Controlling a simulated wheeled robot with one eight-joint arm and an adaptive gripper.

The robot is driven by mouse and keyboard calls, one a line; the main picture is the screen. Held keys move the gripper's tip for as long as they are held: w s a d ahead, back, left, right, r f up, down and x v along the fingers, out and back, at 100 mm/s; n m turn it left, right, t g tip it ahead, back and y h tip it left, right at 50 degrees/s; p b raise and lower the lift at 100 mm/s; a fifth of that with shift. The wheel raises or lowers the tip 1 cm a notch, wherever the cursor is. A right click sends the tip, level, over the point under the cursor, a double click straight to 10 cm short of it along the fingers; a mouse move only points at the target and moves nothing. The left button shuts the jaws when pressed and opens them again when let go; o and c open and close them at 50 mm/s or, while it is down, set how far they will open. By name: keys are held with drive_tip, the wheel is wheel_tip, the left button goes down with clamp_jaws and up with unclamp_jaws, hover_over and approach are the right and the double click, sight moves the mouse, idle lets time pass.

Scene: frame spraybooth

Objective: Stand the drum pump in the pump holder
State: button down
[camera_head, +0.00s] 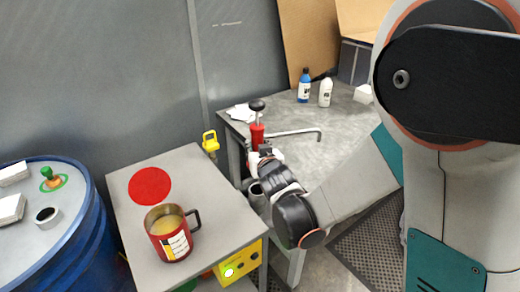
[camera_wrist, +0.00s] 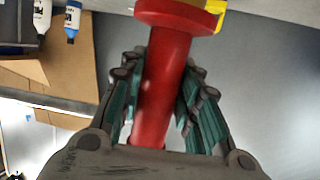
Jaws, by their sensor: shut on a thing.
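The drum pump (camera_head: 257,137) has a red body, a black knob on top and a bent metal spout reaching right. It looks about upright near the left corner of the grey worktable. My gripper (camera_head: 264,153) is shut around its red body. In the wrist view the red tube (camera_wrist: 168,65) passes between the fingers of my gripper (camera_wrist: 164,85), its wider collar beyond them. The pump's lower end is hidden by my arm. A dark, round, cup-like thing (camera_head: 256,189) shows partly below, beside my wrist; I cannot tell whether it is the pump holder.
A grey cart (camera_head: 222,210) bears a red disc (camera_head: 150,186) and a red can (camera_head: 166,245). A blue drum (camera_head: 82,240) stands left. The worktable (camera_head: 345,118) holds a blue bottle (camera_head: 304,90), a white bottle (camera_head: 325,95) and paper. A yellow thing (camera_head: 210,142) stands behind the cart.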

idle(0.3)
drive_tip(key=shift+f+b, duration=2.75)
drive_tip(key=shift+f, duration=0.1)
drive_tip(key=shift+f, duration=2.8)
idle(1.6)
drive_tip(key=c, duration=1.1)
unclamp_jaws()
drive_tip(key=shift+s, duration=0.1)
drive_tip(key=shift+f, duration=0.1)
